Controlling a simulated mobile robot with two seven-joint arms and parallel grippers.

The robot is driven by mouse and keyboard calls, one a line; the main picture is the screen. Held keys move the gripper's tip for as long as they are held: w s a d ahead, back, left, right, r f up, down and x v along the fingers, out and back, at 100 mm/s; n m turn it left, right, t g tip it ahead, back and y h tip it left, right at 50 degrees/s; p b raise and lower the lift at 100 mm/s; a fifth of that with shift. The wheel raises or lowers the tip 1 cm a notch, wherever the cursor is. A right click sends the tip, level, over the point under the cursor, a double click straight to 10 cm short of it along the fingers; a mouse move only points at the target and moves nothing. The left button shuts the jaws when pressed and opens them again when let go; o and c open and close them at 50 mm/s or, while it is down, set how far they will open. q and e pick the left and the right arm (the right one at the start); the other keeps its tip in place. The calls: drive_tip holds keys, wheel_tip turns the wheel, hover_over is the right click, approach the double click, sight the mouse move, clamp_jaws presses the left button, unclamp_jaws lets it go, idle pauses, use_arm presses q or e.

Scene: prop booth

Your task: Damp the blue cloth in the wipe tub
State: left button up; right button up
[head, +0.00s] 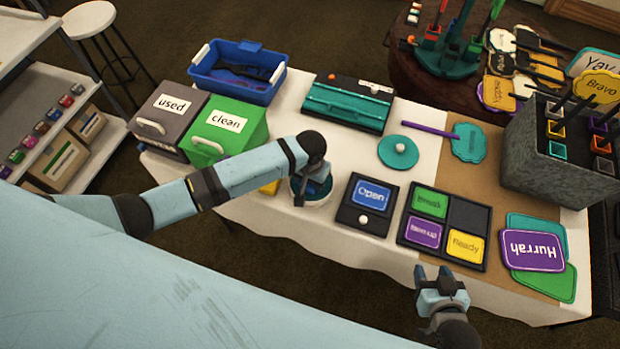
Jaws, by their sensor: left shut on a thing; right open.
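The wipe tub (319,202) stands near the front edge of the white-covered table, mostly hidden under my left gripper. My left gripper (307,194) points down at the tub's mouth and is shut on the blue cloth (320,185), of which only a small blue part shows. I cannot tell how deep the cloth sits in the tub. A round teal lid (390,153) with a pale knob lies apart, farther back on the table. My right gripper (442,281) is open and empty, just off the table's front edge.
Bins marked "used" (170,119) and "clean" (226,126) stand at the left, with a blue crate (238,72) behind. An "Open" sign stand (367,205) and a sign tray (444,228) are right of the tub. A grey sign box (562,152) stands far right.

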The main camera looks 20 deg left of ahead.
drive_tip(key=shift+f, duration=0.1)
use_arm(q)
drive_tip(key=shift+s+f+p, duration=0.1)
drive_tip(key=shift+f+p, duration=0.05)
drive_tip(key=shift+p, duration=0.3)
use_arm(e)
drive_tip(key=shift+r, duration=0.55)
idle(1.1)
use_arm(q)
wheel_tip(320, 180, up, 2)
drive_tip(key=p, duration=0.2)
drive_tip(key=shift+r+p, duration=0.25)
drive_tip(key=shift+p, duration=0.15)
wheel_tip(320, 180, up, 3)
drive_tip(key=p, duration=0.3)
drive_tip(key=shift+f, duration=0.2)
drive_tip(key=shift+r, duration=1.05)
use_arm(e)
drive_tip(key=shift+m+h, duration=0.3)
drive_tip(key=shift+m, duration=0.1)
drive_tip(key=r, duration=0.2)
drive_tip(key=d+r, duration=0.1)
drive_tip(key=r, duration=0.1)
drive_tip(key=shift+s+r, duration=0.15)
drive_tip(key=shift+r, duration=0.15)
drive_tip(key=shift+a+r, duration=0.1)
drive_tip(key=shift+r, duration=0.2)
